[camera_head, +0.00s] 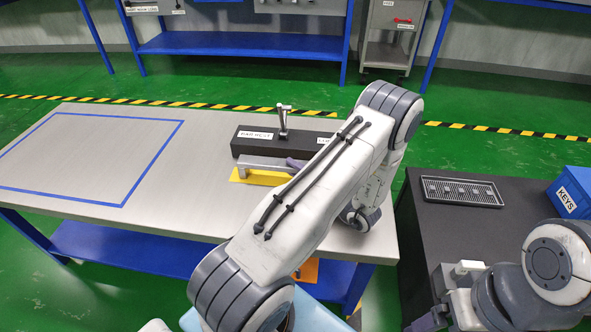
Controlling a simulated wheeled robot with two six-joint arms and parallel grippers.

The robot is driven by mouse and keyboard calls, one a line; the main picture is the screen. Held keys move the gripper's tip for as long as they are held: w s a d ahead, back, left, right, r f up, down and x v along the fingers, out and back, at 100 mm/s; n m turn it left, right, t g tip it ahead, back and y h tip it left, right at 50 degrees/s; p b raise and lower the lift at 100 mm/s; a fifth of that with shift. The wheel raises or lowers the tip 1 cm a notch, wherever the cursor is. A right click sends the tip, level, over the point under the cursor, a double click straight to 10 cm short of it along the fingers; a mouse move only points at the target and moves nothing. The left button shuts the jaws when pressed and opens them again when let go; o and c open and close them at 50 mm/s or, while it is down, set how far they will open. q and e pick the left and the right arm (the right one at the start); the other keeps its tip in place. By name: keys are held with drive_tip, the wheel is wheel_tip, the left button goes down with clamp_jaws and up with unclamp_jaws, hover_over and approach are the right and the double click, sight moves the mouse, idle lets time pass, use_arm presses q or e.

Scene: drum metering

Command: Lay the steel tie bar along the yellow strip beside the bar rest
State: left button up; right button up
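The black bar rest (250,143), with a white label, sits near the back edge of the grey bench. The yellow strip (262,178) lies in front of it. A silver bar (262,162), seemingly the steel tie bar, is just above or on the strip's back edge, roughly parallel to the rest. My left gripper (296,163) shows only as a purple-grey tip at the bar's right end. My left forearm hides the rest of it, so its grip is unclear. My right gripper (432,319) is low at the right, partly cut off, away from the bar.
A metal post (283,120) with a crosspiece stands at the bar rest. A blue taped outline (150,165) encloses bare bench at the left. The dark cabinet (430,235) at the right carries a grated tray (461,191) and a blue KEYS box (573,193).

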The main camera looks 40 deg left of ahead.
use_arm(q)
drive_tip(key=shift+o, duration=0.6)
drive_tip(key=shift+r, duration=0.1)
drive_tip(key=shift+r, duration=0.2)
drive_tip(key=d, duration=0.3)
drive_tip(key=d+p, duration=0.1)
drive_tip(key=d, duration=0.6)
drive_tip(key=shift+s+d+f+p, duration=0.1)
drive_tip(key=shift+s+d+p, duration=0.25)
drive_tip(key=shift+d, duration=0.65)
